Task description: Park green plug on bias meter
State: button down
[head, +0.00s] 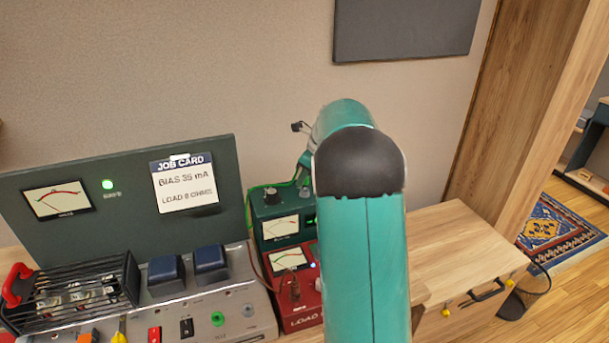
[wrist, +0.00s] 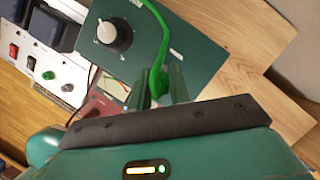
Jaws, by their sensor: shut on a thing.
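The bias meter, a dark green box (head: 268,208) with a dial and a knob on top, stands at the back of the bench beside the amp in the head view. It also shows in the wrist view (wrist: 215,62), with its white-and-black knob. My gripper (wrist: 168,88) is shut on the green plug (wrist: 157,82), whose green cable runs up across the meter's top. The plug appears over or near the meter's edge; I cannot tell whether it touches.
A red load meter (head: 306,300) stands in front of the green box. The grey amp chassis (head: 258,305) with a green socket (head: 217,318) is to the left. A job card (head: 184,183) reads bias 35 mA. Bare wooden bench (head: 460,250) lies to the right.

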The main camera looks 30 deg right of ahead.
jog(key=shift+f, duration=0.9)
dwell(0.6)
jog(key=c, duration=1.2)
grip_release()
jog(key=shift+r, duration=0.15)
jog(key=v, duration=1.3)
jog(key=shift+s+r, duration=0.2)
